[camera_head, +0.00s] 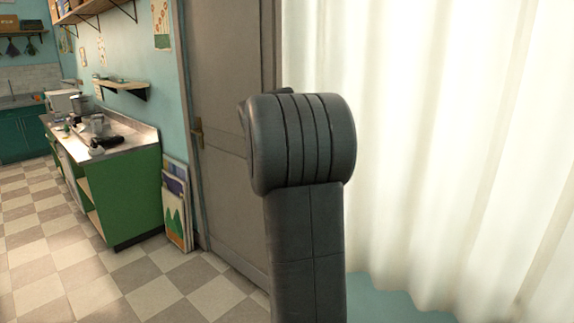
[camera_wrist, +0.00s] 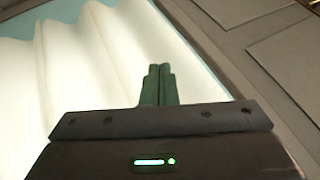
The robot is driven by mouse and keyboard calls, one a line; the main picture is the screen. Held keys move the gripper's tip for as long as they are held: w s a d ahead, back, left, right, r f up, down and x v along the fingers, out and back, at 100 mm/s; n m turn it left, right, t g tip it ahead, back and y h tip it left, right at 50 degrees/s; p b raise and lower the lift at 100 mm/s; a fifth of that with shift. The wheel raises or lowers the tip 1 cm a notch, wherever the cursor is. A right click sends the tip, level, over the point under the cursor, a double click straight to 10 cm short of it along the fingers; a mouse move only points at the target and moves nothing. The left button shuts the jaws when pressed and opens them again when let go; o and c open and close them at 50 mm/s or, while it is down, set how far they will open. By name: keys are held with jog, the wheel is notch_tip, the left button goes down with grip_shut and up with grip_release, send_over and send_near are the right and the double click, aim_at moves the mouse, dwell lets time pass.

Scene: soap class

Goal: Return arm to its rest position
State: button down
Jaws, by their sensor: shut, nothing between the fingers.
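My arm (camera_head: 306,225) stands upright in the middle of the head view, its thick rounded joint at the top, in front of the door and curtain. My gripper does not show in the head view. In the wrist view my gripper (camera_wrist: 159,70) has its two green fingers shut together with nothing between them. Behind the fingers are the pale curtain and part of a grey-brown panelled surface.
A white curtain (camera_head: 450,130) fills the right side. A grey door (camera_head: 225,100) stands behind my arm. A green counter (camera_head: 125,195) with several small items is at left, with framed pictures (camera_head: 177,205) leaning beside it. The checkered floor (camera_head: 60,270) at left is clear.

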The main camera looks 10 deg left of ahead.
jog(key=shift+s+r, duration=0.1)
jog(key=shift+r, duration=0.05)
jog(key=w+a+f+p, duration=0.2)
jog(key=w+a+f, duration=0.1)
jog(key=w+f, duration=0.5)
jog(key=shift+w+a+p, duration=0.35)
jog(key=shift+a+p, duration=0.05)
jog(key=shift+f, duration=0.1)
dwell(0.4)
